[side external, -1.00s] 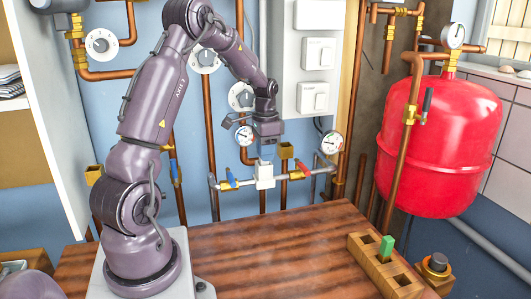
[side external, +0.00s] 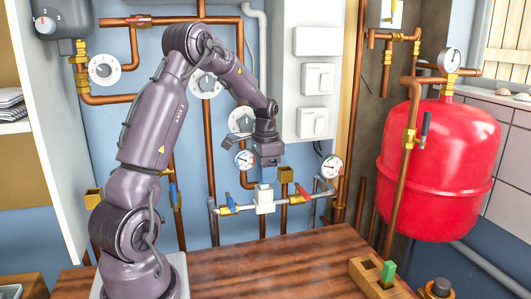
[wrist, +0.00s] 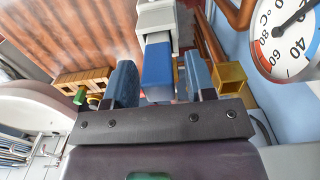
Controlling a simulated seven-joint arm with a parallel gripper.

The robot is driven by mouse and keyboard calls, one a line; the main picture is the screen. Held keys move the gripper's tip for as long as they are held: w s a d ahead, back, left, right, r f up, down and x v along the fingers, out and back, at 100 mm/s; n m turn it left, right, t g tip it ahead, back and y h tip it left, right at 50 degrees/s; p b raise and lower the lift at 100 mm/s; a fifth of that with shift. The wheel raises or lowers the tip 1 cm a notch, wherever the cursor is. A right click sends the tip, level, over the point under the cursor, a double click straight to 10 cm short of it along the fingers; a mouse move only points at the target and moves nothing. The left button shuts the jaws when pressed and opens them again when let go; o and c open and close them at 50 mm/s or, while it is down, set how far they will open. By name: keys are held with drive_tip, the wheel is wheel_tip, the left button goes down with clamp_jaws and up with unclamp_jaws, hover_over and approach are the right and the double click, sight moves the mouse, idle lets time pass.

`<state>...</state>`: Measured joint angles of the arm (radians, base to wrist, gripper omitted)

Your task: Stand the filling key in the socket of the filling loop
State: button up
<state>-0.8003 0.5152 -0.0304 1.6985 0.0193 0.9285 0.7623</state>
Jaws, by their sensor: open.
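The filling key appears as a blue block (wrist: 158,68) between my fingers in the wrist view. Its far end meets the pale socket body (wrist: 155,18) and it looks upright in it; how deep it sits is hidden. In the side view the white socket body (side external: 264,200) is in the middle of the filling loop (side external: 235,209), with blue just above it; key and fingers cannot be told apart there. My gripper (wrist: 160,82) is open around the key, with a narrow gap on each side. It also shows in the side view (side external: 266,170), directly above the socket.
A wooden holder (side external: 366,279) with a green block (side external: 388,273) stands at the bench's right. Gauges (side external: 331,167) and (side external: 244,159) flank my gripper. A brass square cup (wrist: 229,76) is close to my right finger. The red tank (side external: 440,165) is further right.

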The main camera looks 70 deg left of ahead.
wheel_tip(320, 180, up, 10)
drive_tip(key=shift+r, duration=0.2)
drive_tip(key=s+d+r+t+y, duration=0.1)
drive_tip(key=d+r, duration=0.2)
drive_tip(key=d, duration=0.5)
drive_tip(key=d+r+t, duration=0.1)
drive_tip(key=d+r, duration=0.2)
drive_tip(key=d, duration=0.6)
drive_tip(key=s+d+f+t+h, duration=0.1)
drive_tip(key=s+d+f+t, duration=0.1)
drive_tip(key=s+d, duration=0.8)
drive_tip(key=d+t, duration=0.1)
drive_tip(key=d, duration=0.2)
drive_tip(key=shift+f+t, duration=0.15)
drive_tip(key=shift+t, duration=0.15)
